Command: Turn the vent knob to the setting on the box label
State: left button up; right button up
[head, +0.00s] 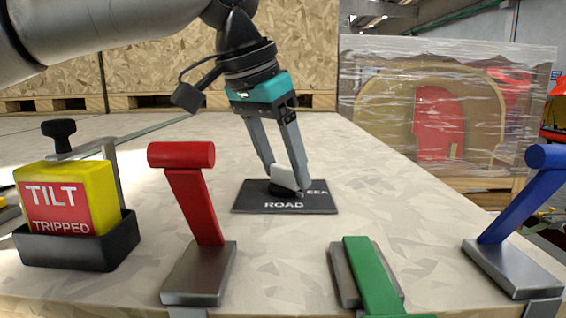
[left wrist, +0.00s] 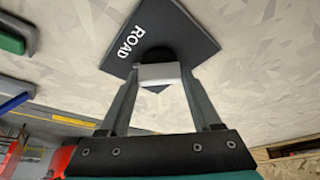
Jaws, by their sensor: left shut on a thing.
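The vent knob (head: 284,182) has a pale grip on a round black base, mounted on a dark square plate (head: 262,206). The plate reads ROAD on its near side and SEA at its right. My left gripper (head: 287,184) reaches down from above and is shut on the knob's pale grip. In the left wrist view the grip (left wrist: 159,74) sits between the two fingers, with ROAD on the plate (left wrist: 185,28) beside it. Which setting the knob points to is hard to tell. No box label with a setting is readable. My right gripper is not in view.
A yellow box labelled TILT TRIPPED (head: 75,198) sits in a black holder at left. Red (head: 195,195), green (head: 372,277) and blue (head: 522,205) levers line the near edge. A wrapped crate (head: 440,110) stands behind right. The surface around the plate is clear.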

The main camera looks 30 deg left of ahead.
pick_arm(q)
jog(key=m+h, duration=0.1)
jog(key=m, duration=0.3)
jog(key=shift+a+m+g+h, duration=0.1)
jog(key=shift+m+g+h, duration=0.2)
jog(key=shift+m+h, duration=0.1)
jog(key=shift+w+m+g+h, duration=0.1)
jog(key=shift+m+g+h, duration=0.4)
jog(key=shift+m, duration=1.4)
jog(key=o, duration=1.4)
jog(key=shift+r, duration=0.1)
jog(key=v, duration=1.5)
jog(key=shift+w+a, duration=0.1)
